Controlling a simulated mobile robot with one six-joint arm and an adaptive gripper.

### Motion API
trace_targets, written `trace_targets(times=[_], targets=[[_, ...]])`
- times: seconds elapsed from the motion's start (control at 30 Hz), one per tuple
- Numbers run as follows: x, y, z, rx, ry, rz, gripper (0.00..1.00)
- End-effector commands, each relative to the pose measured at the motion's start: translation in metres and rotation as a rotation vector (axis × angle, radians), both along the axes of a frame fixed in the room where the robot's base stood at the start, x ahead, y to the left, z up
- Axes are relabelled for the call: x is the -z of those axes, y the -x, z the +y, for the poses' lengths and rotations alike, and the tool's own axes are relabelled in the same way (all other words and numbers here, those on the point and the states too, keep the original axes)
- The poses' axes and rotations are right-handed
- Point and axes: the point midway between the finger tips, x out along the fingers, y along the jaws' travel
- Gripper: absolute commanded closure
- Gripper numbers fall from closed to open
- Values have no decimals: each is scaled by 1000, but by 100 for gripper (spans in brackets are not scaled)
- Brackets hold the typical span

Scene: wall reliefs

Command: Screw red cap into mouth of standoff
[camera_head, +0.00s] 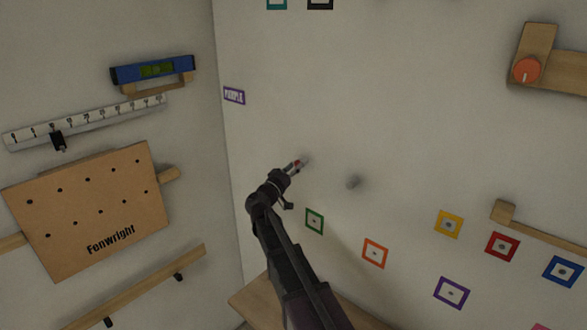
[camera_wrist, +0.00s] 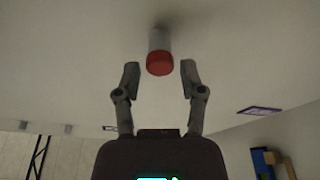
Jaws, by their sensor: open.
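The red cap (camera_wrist: 160,66) sits at the end of the grey cylindrical standoff (camera_wrist: 159,38), which sticks out from the wall. In the wrist view my gripper (camera_wrist: 160,80) is open, with one finger on each side and the cap centred between and just beyond the fingertips. Neither finger appears to touch the cap. Whether the cap is fully seated in the standoff's mouth cannot be told.
Coloured square frames, such as the green one (camera_head: 315,221) and the orange one (camera_head: 375,253), are lower down. A wooden ledge (camera_head: 255,297) is below. A purple label (camera_head: 234,96) is near the corner.

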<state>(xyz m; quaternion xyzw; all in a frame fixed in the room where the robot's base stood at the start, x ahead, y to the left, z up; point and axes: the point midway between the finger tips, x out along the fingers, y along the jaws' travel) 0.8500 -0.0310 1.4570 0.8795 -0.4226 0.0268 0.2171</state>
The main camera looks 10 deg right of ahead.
Motion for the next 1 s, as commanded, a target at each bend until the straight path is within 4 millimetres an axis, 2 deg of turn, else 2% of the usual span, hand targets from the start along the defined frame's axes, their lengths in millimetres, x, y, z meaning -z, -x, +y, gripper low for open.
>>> trace_targets(times=[0.27, 0.73, 1.0], targets=[[-1, 1, 0, 1, 38, 54, 48], [-2, 1, -1, 0, 235, 324, 48], [-1, 1, 0, 0, 265, 365, 48]])
